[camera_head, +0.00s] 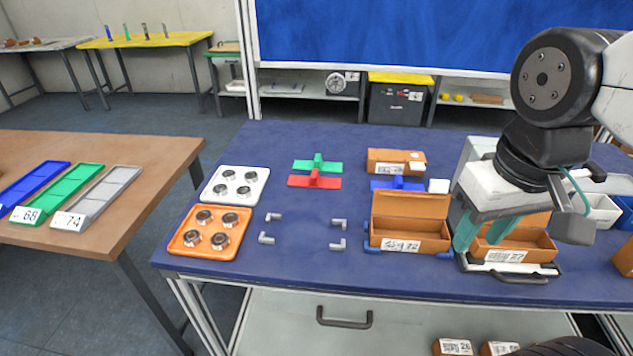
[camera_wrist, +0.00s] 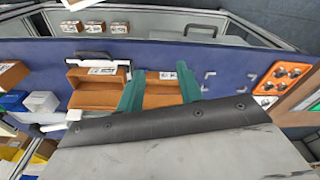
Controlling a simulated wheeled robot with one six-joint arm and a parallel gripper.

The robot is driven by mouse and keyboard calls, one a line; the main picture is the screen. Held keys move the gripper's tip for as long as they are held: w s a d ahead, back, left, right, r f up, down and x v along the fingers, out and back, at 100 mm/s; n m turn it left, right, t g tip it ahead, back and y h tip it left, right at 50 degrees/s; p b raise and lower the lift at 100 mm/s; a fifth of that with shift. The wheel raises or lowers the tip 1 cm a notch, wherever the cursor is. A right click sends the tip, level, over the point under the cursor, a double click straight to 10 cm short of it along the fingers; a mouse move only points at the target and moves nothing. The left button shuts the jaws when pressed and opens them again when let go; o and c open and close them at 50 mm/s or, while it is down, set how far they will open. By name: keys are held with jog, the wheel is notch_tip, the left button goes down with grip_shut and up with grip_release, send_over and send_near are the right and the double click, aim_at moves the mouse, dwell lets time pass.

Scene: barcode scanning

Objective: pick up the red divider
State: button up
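A blue divider (camera_head: 397,184) lies further right, partly hidden by boxes. My gripper (camera_head: 482,235) is well to the right of the red divider, over the open brown box at the table's right. Its two green fingers stand apart with nothing seen held between them; they also show in the wrist view (camera_wrist: 160,88). I cannot make out the red divider in the wrist view.
Open brown boxes (camera_head: 409,228) with number labels stand near the front edge. A white tray (camera_head: 235,184) and an orange tray (camera_head: 209,232) with round metal parts lie at left. Grey corner pieces (camera_head: 338,244) surround a clear patch before the red divider.

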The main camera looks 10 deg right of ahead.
jog(key=shift+o, duration=0.8)
jog(key=m+g, duration=0.2)
jog(key=g, duration=0.1)
send_over(314, 173)
jog(key=s, duration=0.4)
jog(key=f, duration=1.3)
jog(key=shift+w+d, duration=0.1)
jog(key=shift+d, duration=0.3)
jog(key=shift+m+t, duration=0.5)
jog(key=shift+t, duration=0.3)
jog(key=w, duration=0.1)
jog(key=w+r, duration=0.1)
jog(key=w, duration=0.1)
jog(key=w+a+r, duration=0.1)
jog(key=shift+w+r, duration=0.1)
jog(key=shift+w, duration=0.3)
jog(key=shift+s+f, duration=0.2)
jog(key=shift+f, duration=0.05)
jog(key=f, duration=0.7)
jog(key=shift+s+d+f, duration=0.1)
jog(key=shift+s+f, duration=0.15)
